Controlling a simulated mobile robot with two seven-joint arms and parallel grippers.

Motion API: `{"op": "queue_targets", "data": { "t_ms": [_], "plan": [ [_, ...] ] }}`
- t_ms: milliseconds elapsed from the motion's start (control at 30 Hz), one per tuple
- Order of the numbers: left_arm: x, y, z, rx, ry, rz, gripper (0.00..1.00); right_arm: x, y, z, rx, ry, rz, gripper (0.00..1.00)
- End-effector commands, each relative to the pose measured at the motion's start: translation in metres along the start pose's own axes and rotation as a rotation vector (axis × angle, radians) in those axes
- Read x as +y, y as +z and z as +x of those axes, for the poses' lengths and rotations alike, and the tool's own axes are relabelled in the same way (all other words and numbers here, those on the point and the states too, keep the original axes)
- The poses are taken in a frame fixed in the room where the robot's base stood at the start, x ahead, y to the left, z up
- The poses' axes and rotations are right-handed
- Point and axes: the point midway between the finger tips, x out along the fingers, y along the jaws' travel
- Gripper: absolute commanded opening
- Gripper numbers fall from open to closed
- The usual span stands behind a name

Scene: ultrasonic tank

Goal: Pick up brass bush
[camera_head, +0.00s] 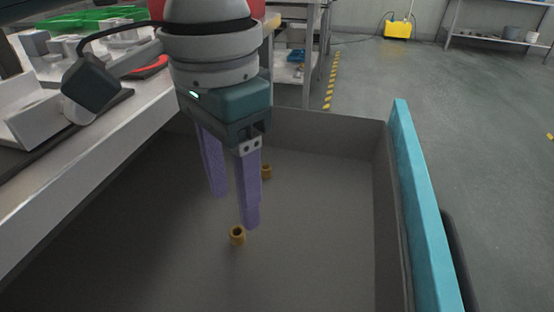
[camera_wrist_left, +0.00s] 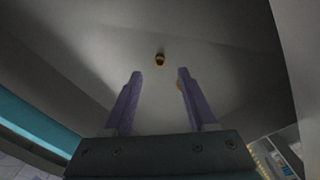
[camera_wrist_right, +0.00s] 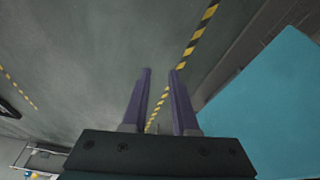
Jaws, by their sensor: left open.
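Two small brass bushes stand apart on the grey tank floor in the head view: a nearer brass bush (camera_head: 237,236) and a farther brass bush (camera_head: 266,171). My left gripper (camera_head: 234,211) points down into the tank, open and empty, its purple fingers apart. The nearer bush shows just below the fingertips; the farther one is right beside the front finger. In the left wrist view one bush (camera_wrist_left: 160,60) lies beyond the gap of the left gripper (camera_wrist_left: 160,72), and another is mostly hidden behind the right finger. My right gripper (camera_wrist_right: 160,70) is open and empty over the floor.
The tank's grey wall (camera_head: 330,130) and its blue right side (camera_head: 420,200) enclose the work area. A bench (camera_head: 90,150) with fixtures and a green tray (camera_head: 95,20) runs along the left. Free tank floor lies to the right of the bushes.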

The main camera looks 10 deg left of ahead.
Motion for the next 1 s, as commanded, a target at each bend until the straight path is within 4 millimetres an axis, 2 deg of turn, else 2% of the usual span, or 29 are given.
{"op": "queue_targets", "data": {
  "t_ms": [200, 300, 600, 1000],
  "plan": [
    [0.001, 0.004, 0.036, -0.001, -0.001, 0.0, 0.57, 0.0, 0.004, 0.016, 0.002, 0.001, -0.001, 0.27],
    [0.002, 0.004, 0.048, 0.0, 0.0, 0.001, 0.57, 0.0, 0.005, 0.019, 0.003, 0.001, -0.001, 0.27],
    [0.001, 0.004, 0.052, 0.002, -0.001, 0.001, 0.57, 0.0, 0.004, 0.019, 0.007, 0.001, -0.001, 0.27],
    [0.001, 0.004, 0.051, 0.002, -0.001, 0.002, 0.13, -0.002, 0.003, 0.019, 0.008, -0.003, 0.004, 0.27]
  ]
}}
